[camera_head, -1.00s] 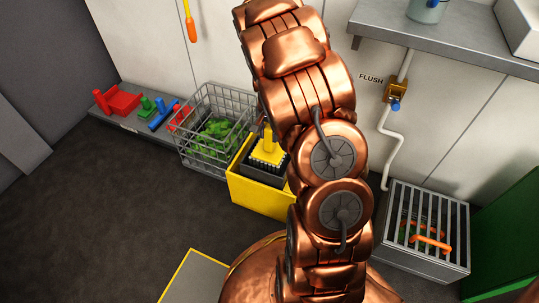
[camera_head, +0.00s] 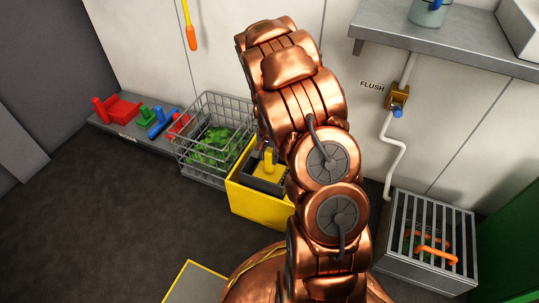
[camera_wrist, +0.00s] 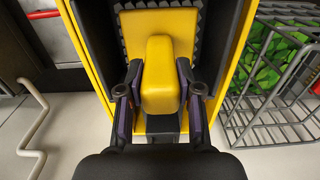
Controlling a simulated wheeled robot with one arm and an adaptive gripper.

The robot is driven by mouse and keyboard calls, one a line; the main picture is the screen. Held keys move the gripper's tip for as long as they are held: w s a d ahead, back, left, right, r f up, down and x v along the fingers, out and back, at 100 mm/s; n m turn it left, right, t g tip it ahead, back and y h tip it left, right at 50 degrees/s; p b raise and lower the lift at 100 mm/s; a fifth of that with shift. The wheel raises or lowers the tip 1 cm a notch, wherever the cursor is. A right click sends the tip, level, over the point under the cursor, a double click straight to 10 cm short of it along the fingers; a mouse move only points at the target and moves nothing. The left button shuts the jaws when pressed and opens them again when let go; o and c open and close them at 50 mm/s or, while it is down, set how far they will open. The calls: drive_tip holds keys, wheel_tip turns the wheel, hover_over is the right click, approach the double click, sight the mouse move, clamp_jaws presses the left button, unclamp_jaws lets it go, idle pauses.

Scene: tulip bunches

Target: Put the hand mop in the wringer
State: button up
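The hand mop (camera_head: 268,160) is yellow, with a block-like handle on a flat yellow head. It sits low inside the dark wringer (camera_head: 254,182), which is set in the yellow bucket (camera_head: 262,206). In the wrist view, the mop's handle (camera_wrist: 161,82) stands between my two fingers, and dark ridged edging shows around its head. The wringer's dark walls (camera_wrist: 91,35) rise on both sides of the head. My gripper (camera_wrist: 161,90) is shut on the handle, with a finger against each side. My arm hides the gripper and the bucket's right part in the head view.
A wire basket (camera_head: 212,140) with green contents stands close to the bucket's left. A low shelf (camera_head: 105,121) with red, green and blue tools lies farther left. A grated box (camera_head: 428,235) and a pipe (camera_head: 396,150) are at right. Dark floor at left is clear.

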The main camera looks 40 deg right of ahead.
drive_tip(key=o, duration=0.4)
drive_tip(key=shift+o, duration=0.2)
drive_tip(key=shift+r, duration=0.1)
wheel_tip(320, 180, up, 12)
drive_tip(key=p, duration=0.4)
drive_tip(key=shift+a+r, duration=0.1)
drive_tip(key=shift+r, duration=0.1)
drive_tip(key=s+a+r+n+g, duration=0.1)
drive_tip(key=s+a+r+n, duration=0.4)
drive_tip(key=s+a, duration=0.5)
drive_tip(key=s+a+r+n+g, duration=0.25)
drive_tip(key=s+a+r, duration=0.55)
drive_tip(key=s, duration=0.4)
drive_tip(key=s+a+r+n, duration=0.1)
drive_tip(key=s+n, duration=0.3)
drive_tip(key=s, duration=0.6)
drive_tip(key=shift+a, duration=0.8)
drive_tip(key=shift+r+n+g, duration=0.15)
drive_tip(key=shift+n+g, duration=0.1)
